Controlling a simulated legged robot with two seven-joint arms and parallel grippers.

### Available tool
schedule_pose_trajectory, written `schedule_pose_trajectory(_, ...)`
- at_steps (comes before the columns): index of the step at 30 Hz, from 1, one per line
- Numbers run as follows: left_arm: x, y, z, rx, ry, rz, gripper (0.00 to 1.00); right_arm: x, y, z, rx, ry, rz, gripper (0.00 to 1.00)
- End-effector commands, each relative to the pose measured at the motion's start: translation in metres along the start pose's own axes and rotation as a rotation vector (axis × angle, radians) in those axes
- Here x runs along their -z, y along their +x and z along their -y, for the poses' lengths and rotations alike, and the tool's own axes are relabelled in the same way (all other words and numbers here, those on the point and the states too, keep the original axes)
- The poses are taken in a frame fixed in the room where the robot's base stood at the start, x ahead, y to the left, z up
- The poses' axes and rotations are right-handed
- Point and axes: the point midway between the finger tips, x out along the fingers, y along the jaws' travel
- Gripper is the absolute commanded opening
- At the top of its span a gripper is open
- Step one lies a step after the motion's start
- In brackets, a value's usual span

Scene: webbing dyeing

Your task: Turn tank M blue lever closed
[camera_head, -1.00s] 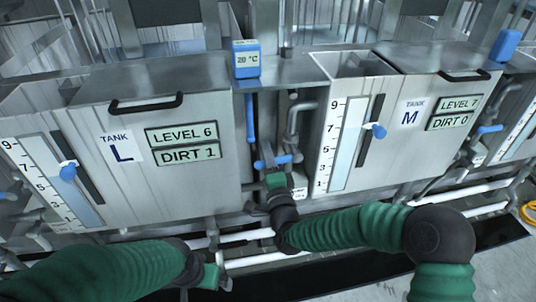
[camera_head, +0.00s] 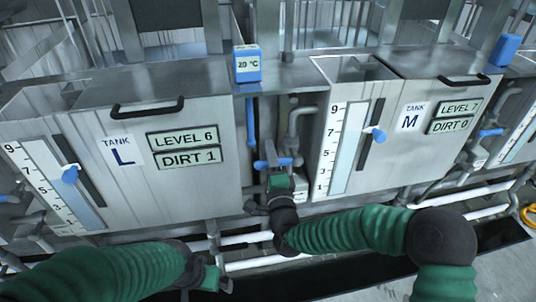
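Tank M (camera_head: 408,145) is a steel tank right of centre, labelled M, with panels reading level 7 and dirt 0. A blue lever (camera_head: 285,162) sits about level on the pipework between tank L and tank M. My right gripper (camera_head: 270,160) is at this lever, its grey fingers overlapping the blue handle. The fingers partly hide the lever, and I cannot tell whether they grip it. Another blue lever (camera_head: 490,132) is right of tank M. My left gripper (camera_head: 208,278) is low in the view, away from the levers; its fingers are unclear.
Tank L (camera_head: 190,110) stands on the left. A blue upright handle (camera_head: 251,120) and a blue 20 °C box (camera_head: 247,63) are above my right gripper. A blue slider (camera_head: 377,134) is on tank M's gauge. White pipes (camera_head: 245,238) run along the bottom.

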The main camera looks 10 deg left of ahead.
Motion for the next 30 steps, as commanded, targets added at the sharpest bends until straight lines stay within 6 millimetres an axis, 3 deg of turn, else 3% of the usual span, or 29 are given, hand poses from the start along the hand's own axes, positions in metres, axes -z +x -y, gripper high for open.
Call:
schedule_pose_trajectory(9, 0.000, -0.001, 0.000, 0.000, 0.000, 0.000, 1.00, -0.002, -0.001, 0.002, 0.003, -0.002, 0.003, 0.41)
schedule_pose_trajectory(13, 0.001, -0.005, 0.000, 0.000, 0.000, 0.000, 1.00, -0.002, -0.014, 0.003, 0.001, -0.002, 0.004, 0.41)
schedule_pose_trajectory(24, 0.006, -0.026, 0.000, 0.000, 0.000, 0.000, 1.00, -0.001, -0.117, 0.002, -0.003, -0.001, 0.005, 0.41)
schedule_pose_trajectory(30, 0.007, -0.029, 0.000, 0.000, 0.000, 0.000, 1.00, -0.001, -0.158, -0.001, -0.001, 0.000, 0.004, 0.41)
